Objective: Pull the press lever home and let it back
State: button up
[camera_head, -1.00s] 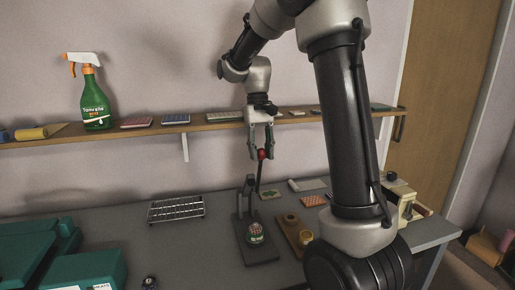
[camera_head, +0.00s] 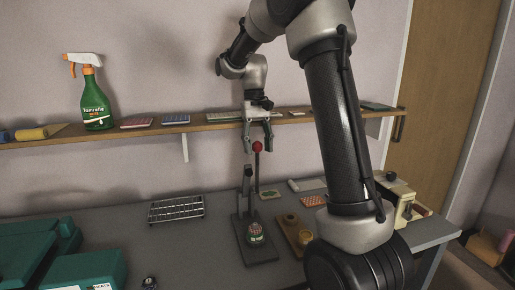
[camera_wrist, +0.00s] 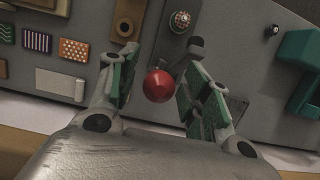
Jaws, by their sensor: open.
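The press (camera_head: 245,225) stands on the grey table, with its lever upright and topped by a red ball knob (camera_head: 258,146). A round patterned piece (camera_head: 255,234) sits on the press base. My gripper (camera_head: 258,148) points down from above with its fingers spread apart, one to each side of the knob. In the wrist view the red knob (camera_wrist: 158,86) shows between the open green-padded fingers (camera_wrist: 160,95), with gaps on both sides. The lower part of the lever is largely hidden behind the knob there.
A shelf (camera_head: 215,126) runs along the wall behind my gripper, holding a green spray bottle (camera_head: 94,95) and several flat packs. A wire rack (camera_head: 176,208) lies left of the press, and a brown block (camera_head: 293,235) stands to its right. Green cases (camera_head: 85,272) fill the front left.

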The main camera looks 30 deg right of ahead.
jog(key=shift+w+r, duration=0.1)
jog(key=shift+w, duration=0.1)
jog(key=shift+w+r, duration=0.15)
jog(key=shift+r, duration=0.25)
jog(key=shift+v, duration=3.15)
jog(key=shift+s+d, duration=0.1)
jog(key=shift+s, duration=0.15)
